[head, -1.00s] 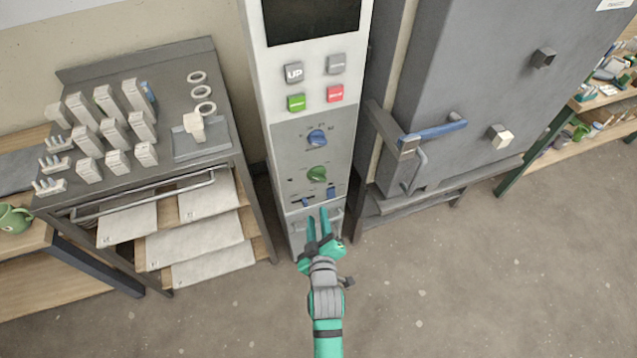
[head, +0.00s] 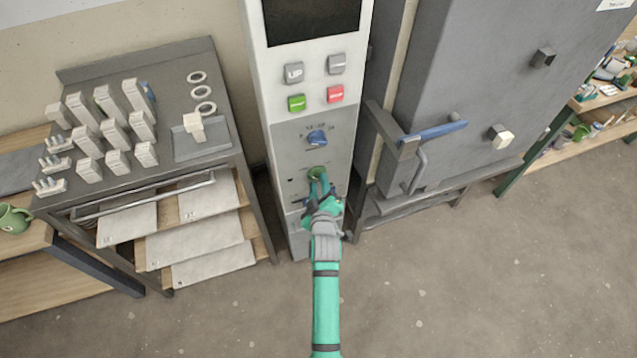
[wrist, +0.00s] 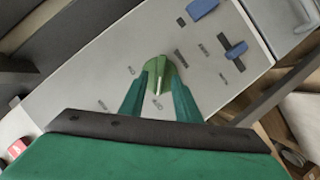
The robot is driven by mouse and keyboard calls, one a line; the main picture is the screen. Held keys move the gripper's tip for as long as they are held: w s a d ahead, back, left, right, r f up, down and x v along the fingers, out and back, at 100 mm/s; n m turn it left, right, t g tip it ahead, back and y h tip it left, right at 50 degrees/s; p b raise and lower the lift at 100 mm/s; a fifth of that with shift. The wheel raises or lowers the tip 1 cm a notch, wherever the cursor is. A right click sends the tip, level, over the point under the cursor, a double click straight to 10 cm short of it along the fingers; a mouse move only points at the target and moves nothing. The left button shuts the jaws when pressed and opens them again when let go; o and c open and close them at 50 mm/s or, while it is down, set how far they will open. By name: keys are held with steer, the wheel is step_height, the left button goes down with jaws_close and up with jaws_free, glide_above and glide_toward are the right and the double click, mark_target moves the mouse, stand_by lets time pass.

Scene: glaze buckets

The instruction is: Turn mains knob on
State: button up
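The control column has two round knobs: a blue knob (head: 317,138) above and a green knob (head: 316,172) below it. The labels are too small to read, so I cannot tell which is marked mains. My gripper (head: 319,184) is in front of the lower panel at the green knob. In the wrist view, my gripper (wrist: 163,75) has its two green fingers on either side of the green knob (wrist: 159,77), which shows a pale pointer line. The fingers stand apart with the knob between their tips. I cannot tell whether they touch it.
Up, green and red (head: 335,95) push buttons sit above the knobs. Blue sliders (wrist: 235,50) lie just below the green knob. A kiln door with a blue-handled lever (head: 436,131) stands close on the right, and a rack table (head: 165,180) on the left.

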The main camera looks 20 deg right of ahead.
steer(key=shift+w+d+f, duration=0.1)
steer(key=shift+w+d, duration=0.05)
steer(key=shift+w, duration=0.35)
jaws_close()
